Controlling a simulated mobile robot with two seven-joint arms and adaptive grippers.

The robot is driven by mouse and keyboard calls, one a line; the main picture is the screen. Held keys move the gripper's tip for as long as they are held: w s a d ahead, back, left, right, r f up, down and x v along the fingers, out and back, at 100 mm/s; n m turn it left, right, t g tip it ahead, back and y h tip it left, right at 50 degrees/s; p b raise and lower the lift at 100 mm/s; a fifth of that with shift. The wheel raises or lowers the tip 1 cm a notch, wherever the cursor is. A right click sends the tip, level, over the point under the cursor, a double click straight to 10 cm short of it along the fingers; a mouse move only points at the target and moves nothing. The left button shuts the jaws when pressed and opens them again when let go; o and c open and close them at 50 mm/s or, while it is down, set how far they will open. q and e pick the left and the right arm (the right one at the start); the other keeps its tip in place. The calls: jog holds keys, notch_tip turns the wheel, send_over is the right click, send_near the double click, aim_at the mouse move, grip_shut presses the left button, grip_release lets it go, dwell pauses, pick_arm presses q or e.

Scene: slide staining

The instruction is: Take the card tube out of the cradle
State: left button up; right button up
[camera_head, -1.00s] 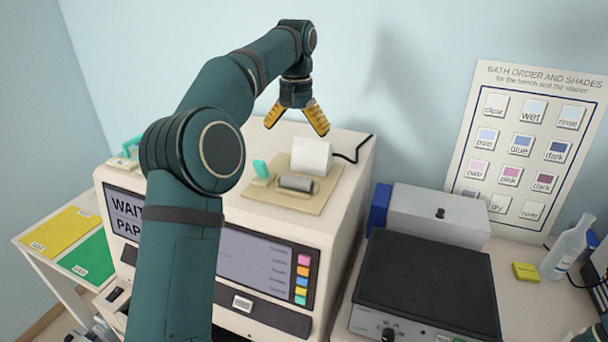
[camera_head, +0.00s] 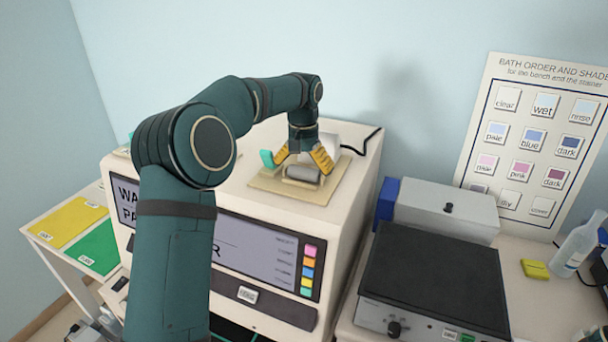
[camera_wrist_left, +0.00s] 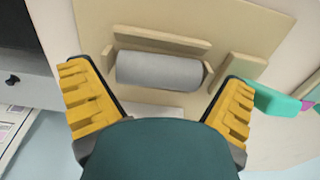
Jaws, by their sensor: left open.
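The card tube (camera_head: 303,173) is a grey cylinder lying on its side in the tan cradle (camera_head: 316,193) on top of the white machine. In the left wrist view the card tube (camera_wrist_left: 160,71) lies between low cradle walls (camera_wrist_left: 162,39). My left gripper (camera_head: 306,162) is open just above the tube, with its yellow fingers (camera_wrist_left: 160,103) spread toward either end of it. The fingers are not closed on anything. A white block (camera_head: 327,143) behind the cradle is partly hidden by my gripper. My right gripper is not seen.
A teal part (camera_head: 267,158) sits beside the cradle, close to one finger. A black cable (camera_head: 361,146) runs from behind the white block. A dark-topped hotplate-like box (camera_head: 430,277) and a grey box (camera_head: 446,211) stand to the right, lower down.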

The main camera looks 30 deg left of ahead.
pick_arm(q)
jog(key=shift+f, duration=0.35)
jog(key=c, duration=0.7)
jog(key=shift+r, duration=0.1)
jog(key=shift+c, duration=0.2)
